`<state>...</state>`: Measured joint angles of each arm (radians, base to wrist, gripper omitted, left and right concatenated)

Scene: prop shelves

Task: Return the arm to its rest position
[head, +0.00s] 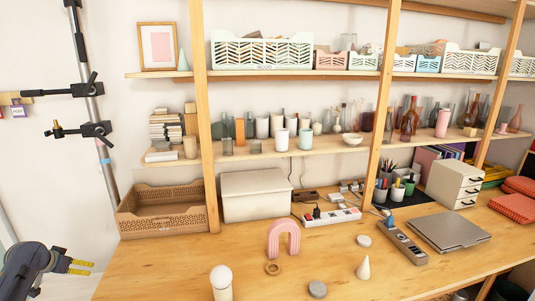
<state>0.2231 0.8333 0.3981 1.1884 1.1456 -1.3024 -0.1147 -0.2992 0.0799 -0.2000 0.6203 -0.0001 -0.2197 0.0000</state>
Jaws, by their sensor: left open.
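My left gripper (82,267) is at the lower left of the head view, dark with yellow fingertips. It is open and nothing shows between its fingers. It is off the left edge of the wooden table (150,262), in front of the pale wall, apart from every object. My right gripper is not in view.
On the table stand a pink arch (283,238), a wooden ring (272,268), a white round-topped piece (221,283), a white cone (363,268) and a grey disc (318,289). A brown crate (160,222) is at the back left. Shelf posts (203,120) rise behind. A stand (95,110) is at left.

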